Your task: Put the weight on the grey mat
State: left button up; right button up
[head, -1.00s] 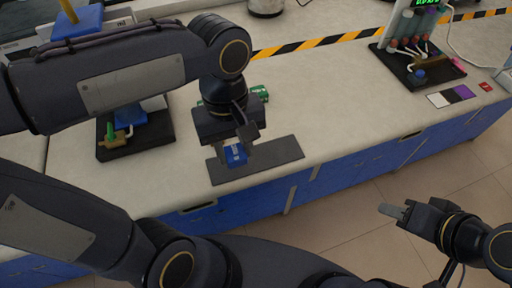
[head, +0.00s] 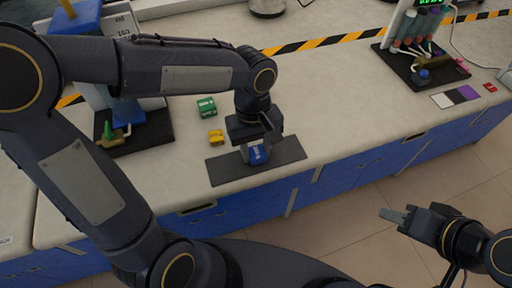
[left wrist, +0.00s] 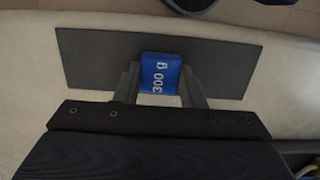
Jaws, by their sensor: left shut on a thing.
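The weight is a blue block (head: 258,154) marked "300 g", and it also shows in the left wrist view (left wrist: 160,74). My left gripper (head: 256,148) points down and is shut on the weight, with one finger on each side of it (left wrist: 159,88). The grey mat (head: 228,169) lies flat near the front edge of the bench. The weight is over the middle of the mat; I cannot tell whether it touches it. In the left wrist view the mat (left wrist: 95,60) extends on both sides of the weight. My right gripper (head: 394,215) is off the bench over the floor, its fingers close together.
A dark stand with blue parts (head: 145,141) is further left. Another apparatus (head: 420,66) stands at the back right. The bench right of the mat is clear.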

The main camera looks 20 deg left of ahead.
pick_arm(q)
jog(key=shift+f, duration=0.15)
jog(key=o, duration=1.2)
